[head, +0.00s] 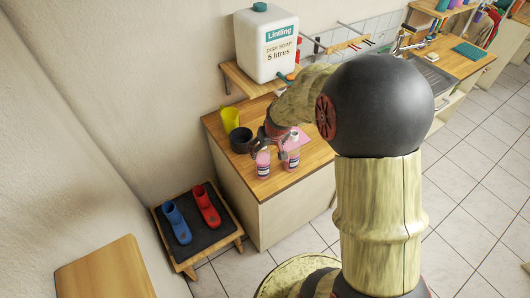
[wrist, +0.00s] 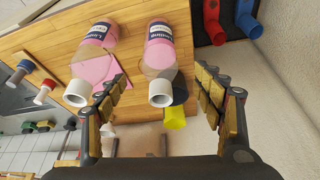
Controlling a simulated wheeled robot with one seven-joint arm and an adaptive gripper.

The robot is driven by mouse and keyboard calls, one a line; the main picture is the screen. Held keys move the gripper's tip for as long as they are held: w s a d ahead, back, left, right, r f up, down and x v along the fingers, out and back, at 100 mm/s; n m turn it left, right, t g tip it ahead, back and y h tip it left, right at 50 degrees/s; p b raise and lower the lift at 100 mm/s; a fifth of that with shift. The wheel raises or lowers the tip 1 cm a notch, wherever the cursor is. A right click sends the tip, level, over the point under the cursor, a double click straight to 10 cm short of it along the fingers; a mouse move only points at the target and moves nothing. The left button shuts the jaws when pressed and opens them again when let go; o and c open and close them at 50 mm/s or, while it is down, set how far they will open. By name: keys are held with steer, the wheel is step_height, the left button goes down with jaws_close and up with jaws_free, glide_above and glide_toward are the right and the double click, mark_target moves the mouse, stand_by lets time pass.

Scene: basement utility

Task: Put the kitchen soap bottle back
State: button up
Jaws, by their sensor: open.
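Two pink soap bottles with white caps and dark-and-white labels are on the wooden counter. The left one (head: 263,164) also shows in the wrist view (wrist: 160,50), in line with the gap between my fingers. The right one (head: 291,158) is at the left in the wrist view (wrist: 98,40), by a pink square (wrist: 97,72). I cannot tell which is the kitchen soap bottle. My gripper (head: 268,143) is open just behind the bottles; its spread fingers (wrist: 160,80) show in the wrist view. Whether a finger touches a bottle is unclear.
A yellow cup (head: 230,117) and a dark pot (head: 241,139) stand behind. Blue (head: 176,223) and red boots (head: 206,205) stand on a low rack at left. The counter's front strip is clear.

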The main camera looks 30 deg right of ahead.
steer(key=s+a+r, duration=0.3)
steer(key=a+r, duration=0.2)
steer(key=r, duration=0.4)
steer(key=s+a+r, duration=0.3)
steer(key=s+r, duration=0.1)
steer(key=s, duration=0.2)
steer(key=s+a+r+n, duration=0.1)
steer(key=s+a+r, duration=0.3)
steer(key=s, duration=0.3)
steer(key=s+a+r+t, duration=0.1)
steer(key=s+a+r, duration=0.2)
steer(key=s+r, duration=0.2)
steer(key=shift+s+a+r+n+y, duration=0.15)
steer(key=shift+s+a+n+y, duration=0.2)
steer(key=shift+s, duration=0.85)
